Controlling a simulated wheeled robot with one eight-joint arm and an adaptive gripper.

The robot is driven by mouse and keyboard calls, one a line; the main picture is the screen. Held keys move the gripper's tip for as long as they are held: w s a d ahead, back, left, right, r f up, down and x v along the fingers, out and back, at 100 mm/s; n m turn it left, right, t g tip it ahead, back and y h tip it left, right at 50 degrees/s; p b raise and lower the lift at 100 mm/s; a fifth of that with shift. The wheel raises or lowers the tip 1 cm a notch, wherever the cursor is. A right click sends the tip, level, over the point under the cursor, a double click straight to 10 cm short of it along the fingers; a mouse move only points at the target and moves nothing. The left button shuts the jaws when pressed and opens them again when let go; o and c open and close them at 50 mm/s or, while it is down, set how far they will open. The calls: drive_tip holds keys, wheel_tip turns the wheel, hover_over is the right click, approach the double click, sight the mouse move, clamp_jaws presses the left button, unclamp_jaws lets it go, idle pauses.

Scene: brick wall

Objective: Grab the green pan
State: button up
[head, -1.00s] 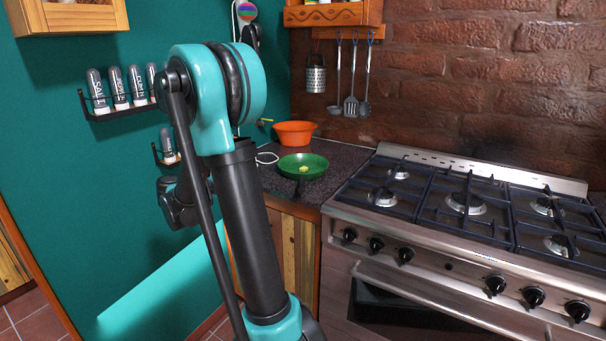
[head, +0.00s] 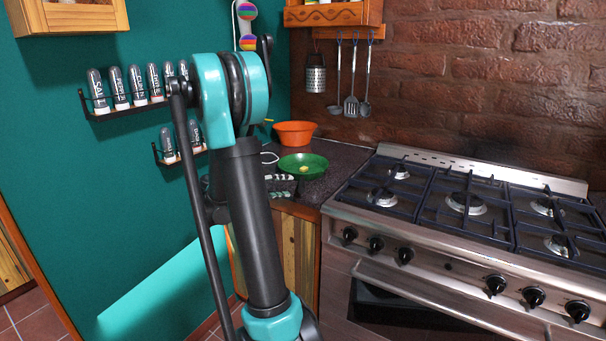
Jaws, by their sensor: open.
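The green pan (head: 305,172) sits on the dark counter between the wall and the stove. A small yellow piece (head: 303,168) lies in it. Its dark handle points toward me at its near edge and is hard to make out now. My gripper (head: 289,186) shows just past my arm, at the pan's near left side. Its two dark, light-marked fingers are apart, one above the other in the picture, with their tips close to the handle. I cannot tell whether they touch it. The rest of my gripper is hidden behind my arm.
An orange bowl (head: 295,133) stands behind the pan. A white loop (head: 268,158) lies at its left. The stove (head: 465,215) is on the right. Spice racks (head: 130,107) hang on the teal wall, and utensils (head: 351,100) hang on the brick wall.

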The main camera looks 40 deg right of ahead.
drive_tip(key=x, duration=0.5)
drive_tip(key=shift+d+f, duration=0.1)
drive_tip(key=shift+d, duration=0.1)
clamp_jaws()
idle(0.4)
